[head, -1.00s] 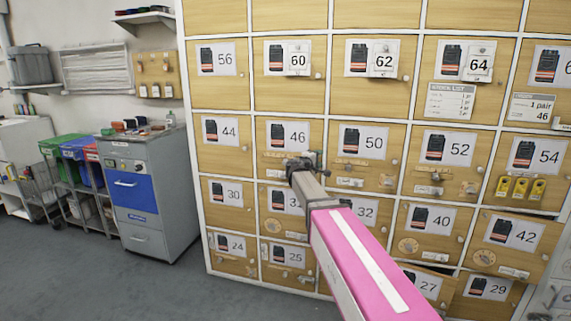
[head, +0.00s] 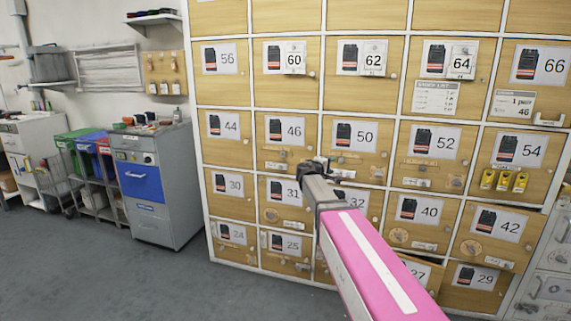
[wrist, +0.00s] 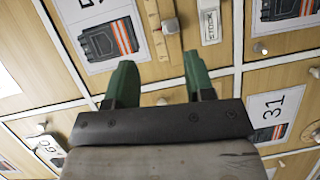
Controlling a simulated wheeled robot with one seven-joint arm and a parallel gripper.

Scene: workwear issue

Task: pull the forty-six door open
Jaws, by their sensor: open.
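The forty-six door (head: 262,152) is a light wood locker door in a white grid, with a card showing dark trousers and the number 46. It looks shut, with a label strip along its lower part. My gripper (head: 324,169) is in front of the area near its lower right corner, partly covering the neighbouring doors. In the wrist view my gripper (wrist: 160,85) has two green fingers, apart with nothing between them. Wood fronts, a card with trousers, a wooden strip and a round knob (wrist: 260,48) show past the fingers. Which knob belongs to the forty-six door is unclear there.
The 50 door (head: 387,140) lies right of it, and the 31 door (head: 264,188) below; the 31 card (wrist: 275,108) also shows in the wrist view. A grey cabinet (head: 165,205) stands left. The floor (head: 150,285) in front is clear.

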